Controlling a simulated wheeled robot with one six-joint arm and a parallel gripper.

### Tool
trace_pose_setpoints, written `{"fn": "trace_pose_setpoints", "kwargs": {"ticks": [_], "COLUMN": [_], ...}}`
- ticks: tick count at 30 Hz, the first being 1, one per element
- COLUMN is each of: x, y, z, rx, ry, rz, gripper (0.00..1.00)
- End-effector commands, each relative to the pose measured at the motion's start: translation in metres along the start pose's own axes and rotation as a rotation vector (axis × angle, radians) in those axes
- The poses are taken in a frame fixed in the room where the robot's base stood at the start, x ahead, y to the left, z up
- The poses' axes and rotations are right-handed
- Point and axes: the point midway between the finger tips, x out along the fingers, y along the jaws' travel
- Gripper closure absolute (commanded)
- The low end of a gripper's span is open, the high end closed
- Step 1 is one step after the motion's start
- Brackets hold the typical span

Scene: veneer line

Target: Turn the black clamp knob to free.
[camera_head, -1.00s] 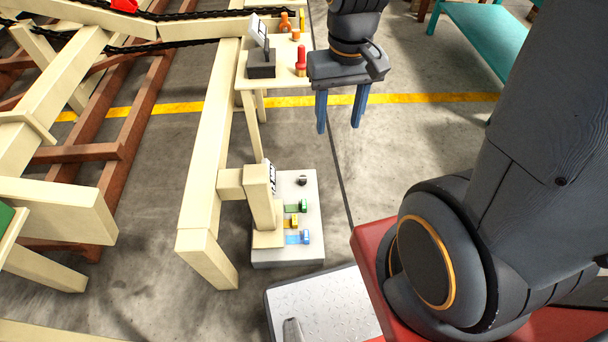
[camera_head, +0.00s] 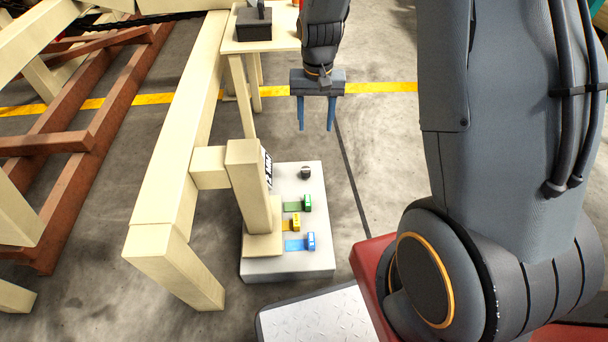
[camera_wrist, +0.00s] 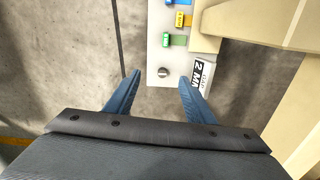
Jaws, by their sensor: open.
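The black clamp knob (camera_head: 305,172) sits at the far end of a light grey plate (camera_head: 290,268). It also shows in the wrist view (camera_wrist: 163,72) as a small round knob, ahead of my fingertips and between their lines. My gripper (camera_head: 316,128) is open and empty, with two blue fingers pointing down, above and beyond the knob in the head view. In the wrist view my gripper (camera_wrist: 158,80) has its fingers spread, apart from the knob. I cannot read the knob's setting.
Green (camera_head: 307,202), yellow (camera_head: 295,222) and blue (camera_head: 311,241) blocks line the plate. A cream post (camera_head: 250,185) with a sign, partly reading "2 M", stands beside them. A cream table (camera_head: 232,40) stands behind.

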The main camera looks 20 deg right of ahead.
Motion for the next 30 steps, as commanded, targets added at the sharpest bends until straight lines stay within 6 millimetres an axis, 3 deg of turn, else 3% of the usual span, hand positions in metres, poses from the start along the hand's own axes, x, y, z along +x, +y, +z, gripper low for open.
{"fn": "trace_pose_setpoints", "kwargs": {"ticks": [1,3,9,15,19,30], "x": [0.033,0.062,0.146,0.211,0.234,0.262], "y": [-0.003,-0.007,-0.016,-0.022,-0.024,-0.025], "z": [-0.013,-0.026,-0.062,-0.089,-0.098,-0.102], "rx": [0.011,0.029,0.076,0.116,0.13,0.138], "ry": [-0.003,-0.004,-0.005,-0.006,-0.006,-0.006], "rz": [0.001,0.001,0.002,0.003,0.003,0.003], "gripper": [0.51,0.51,0.51,0.51,0.51,0.51]}}
